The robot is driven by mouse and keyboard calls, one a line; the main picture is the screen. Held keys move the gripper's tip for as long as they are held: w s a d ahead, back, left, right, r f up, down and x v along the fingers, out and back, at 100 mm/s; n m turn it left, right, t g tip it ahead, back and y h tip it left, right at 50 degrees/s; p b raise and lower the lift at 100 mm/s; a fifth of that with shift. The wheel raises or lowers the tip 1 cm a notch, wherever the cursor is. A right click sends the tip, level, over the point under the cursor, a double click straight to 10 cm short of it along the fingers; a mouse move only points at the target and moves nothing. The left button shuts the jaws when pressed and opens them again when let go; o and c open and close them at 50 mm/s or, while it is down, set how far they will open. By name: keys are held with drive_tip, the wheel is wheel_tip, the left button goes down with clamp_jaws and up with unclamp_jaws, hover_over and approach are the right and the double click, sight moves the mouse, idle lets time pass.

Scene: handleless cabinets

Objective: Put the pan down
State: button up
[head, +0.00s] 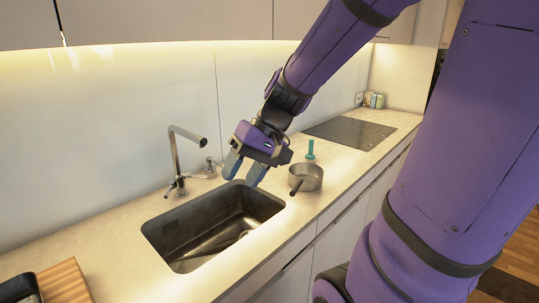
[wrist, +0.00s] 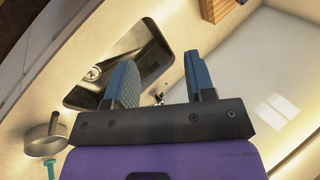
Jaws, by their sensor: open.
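A small grey metal pan (head: 307,177) with a dark handle stands upright on the counter, just right of the sink. It also shows in the wrist view (wrist: 40,143), at the lower left and away from the fingers. My gripper (head: 245,171) is open and empty above the far right corner of the sink, left of the pan and apart from it. In the wrist view its two blue fingers (wrist: 162,86) are spread with nothing between them.
The dark sink (head: 170,232) and a metal faucet (head: 178,160) lie to the left. A teal upright object (head: 310,150) stands behind the pan. A black cooktop (head: 350,131) and small jars (head: 373,100) are farther right. A wooden board (head: 64,284) lies at the near left.

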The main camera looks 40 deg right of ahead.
drive_tip(key=s+r+n+t+h, duration=0.2)
drive_tip(key=s+r+t+h, duration=0.1)
drive_tip(key=s+r+h, duration=0.3)
drive_tip(key=shift+s+a+r+n, duration=0.35)
drive_tip(key=shift+s+r+n, duration=0.1)
drive_tip(key=shift+s, duration=0.8)
